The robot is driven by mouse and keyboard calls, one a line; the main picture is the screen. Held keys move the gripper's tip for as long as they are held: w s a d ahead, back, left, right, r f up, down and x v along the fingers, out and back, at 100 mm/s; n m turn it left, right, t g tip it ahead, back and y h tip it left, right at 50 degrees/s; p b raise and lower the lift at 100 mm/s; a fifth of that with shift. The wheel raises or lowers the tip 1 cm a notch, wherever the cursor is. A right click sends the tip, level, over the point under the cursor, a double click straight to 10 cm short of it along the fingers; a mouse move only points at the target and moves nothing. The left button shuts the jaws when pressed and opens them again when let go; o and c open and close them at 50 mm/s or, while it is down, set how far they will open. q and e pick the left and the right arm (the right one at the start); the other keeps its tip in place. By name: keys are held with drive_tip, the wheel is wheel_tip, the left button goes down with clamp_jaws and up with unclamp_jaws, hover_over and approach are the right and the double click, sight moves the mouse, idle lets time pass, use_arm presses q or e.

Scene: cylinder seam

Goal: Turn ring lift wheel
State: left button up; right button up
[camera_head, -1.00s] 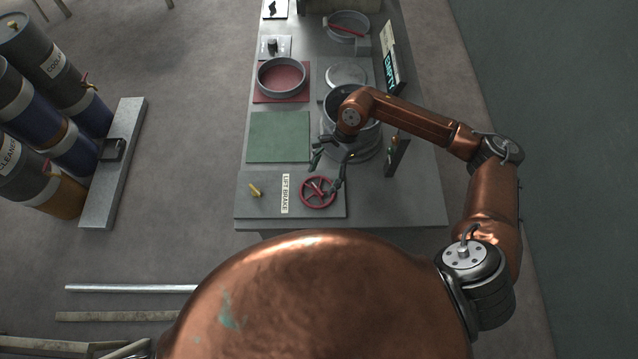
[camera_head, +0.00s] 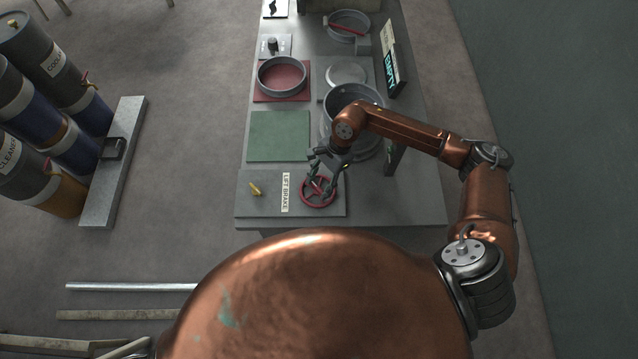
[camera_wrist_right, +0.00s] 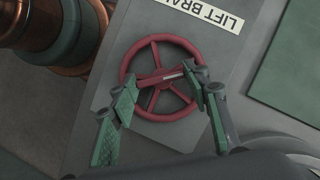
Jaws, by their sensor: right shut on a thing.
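The red spoked wheel (camera_head: 318,191) lies on a grey panel beside the "LIFT BRAKE" label (camera_head: 285,193). It also shows in the right wrist view (camera_wrist_right: 160,78), with a red bar across its middle. My right gripper (camera_head: 324,183) is over the wheel, its two fingers shut on the wheel's crossbar; in the right wrist view the fingertips (camera_wrist_right: 163,82) sit on either side of the bar. A grey ring (camera_head: 282,76) stands on a red square mat. My left gripper is not in view.
Behind the panel are a bare green mat (camera_head: 279,136) and a grey cylinder (camera_head: 352,100) under my right arm. Drums (camera_head: 50,60) stand far left.

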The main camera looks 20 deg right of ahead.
drive_tip(key=c, duration=0.5)
drive_tip(key=m+t, duration=0.1)
drive_tip(key=m, duration=0.3)
drive_tip(key=shift+s+m+t+y+p, duration=0.2)
drive_tip(key=shift+m+t+y+p, duration=0.1)
drive_tip(key=shift+m+t, duration=0.1)
drive_tip(key=m+t+p, duration=0.1)
drive_tip(key=m, duration=0.1)
drive_tip(key=m+t, duration=0.1)
drive_tip(key=m, duration=0.2)
drive_tip(key=shift+s+r+p, duration=0.1)
drive_tip(key=shift+s+p, duration=0.05)
drive_tip(key=shift+p, duration=0.2)
drive_tip(key=shift+a+m+t+h+p, duration=0.1)
drive_tip(key=shift+m+t+h+p, duration=0.25)
drive_tip(key=shift+m, duration=0.7)
drive_tip(key=shift+m+t+h+p, duration=0.1)
drive_tip(key=shift+m+t+h, duration=0.25)
drive_tip(key=shift+m, duration=0.7)
drive_tip(key=o, duration=1.2)
drive_tip(key=shift+c, duration=0.2)
